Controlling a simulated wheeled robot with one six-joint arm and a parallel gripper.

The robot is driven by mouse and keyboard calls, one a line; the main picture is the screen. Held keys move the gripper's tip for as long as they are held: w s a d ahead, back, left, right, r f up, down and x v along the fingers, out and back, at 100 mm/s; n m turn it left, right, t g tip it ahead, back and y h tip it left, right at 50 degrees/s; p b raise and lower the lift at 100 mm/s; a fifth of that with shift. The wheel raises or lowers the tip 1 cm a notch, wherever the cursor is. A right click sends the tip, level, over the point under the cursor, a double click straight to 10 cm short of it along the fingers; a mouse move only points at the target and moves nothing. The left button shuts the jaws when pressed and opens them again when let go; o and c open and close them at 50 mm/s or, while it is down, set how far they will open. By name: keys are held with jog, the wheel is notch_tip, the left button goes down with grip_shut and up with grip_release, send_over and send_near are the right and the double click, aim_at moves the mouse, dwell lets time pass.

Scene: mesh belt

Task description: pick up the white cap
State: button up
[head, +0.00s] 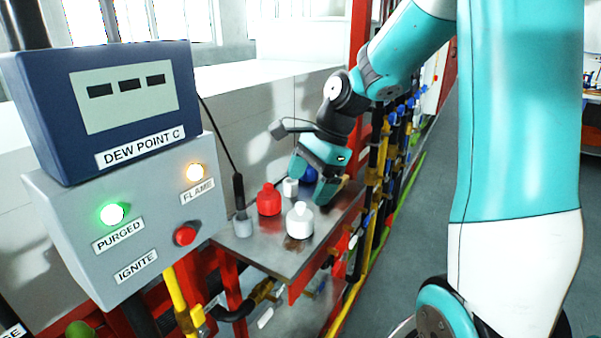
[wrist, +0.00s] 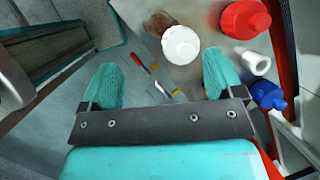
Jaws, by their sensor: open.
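The white cap (head: 299,220), a wide round body with a narrower top, stands upright on the metal shelf near its front right edge. In the wrist view the white cap (wrist: 180,45) shows from above, beyond the fingertips and nearer the right finger. My gripper (head: 325,188) is behind and to the right of it in the head view, over the shelf's right side. In the wrist view my gripper (wrist: 160,78) is open, with nothing between its teal fingers. The two appear apart.
A red stepped piece (head: 268,200), a small white hollow cylinder (head: 290,187) and a blue piece (head: 309,174) stand close by. A grey-white pot with a dark handle (head: 242,222) is at the left. Coloured pipes (head: 378,190) run along the shelf's right.

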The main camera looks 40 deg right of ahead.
jog(key=d+r+m+p, duration=0.4)
jog(key=d+r+m, duration=0.1)
jog(key=d, duration=0.1)
jog(key=p, duration=0.2)
send_near(300, 215)
jog(key=x, duration=0.5)
jog(key=shift+w+d+f, duration=0.2)
jog(key=shift+w, duration=0.15)
jog(key=shift+p+x, duration=1.05)
jog(key=shift+x, duration=1.7)
jog(key=shift+w+d, duration=0.1)
jog(key=shift+d, duration=0.15)
jog(key=c, duration=0.9)
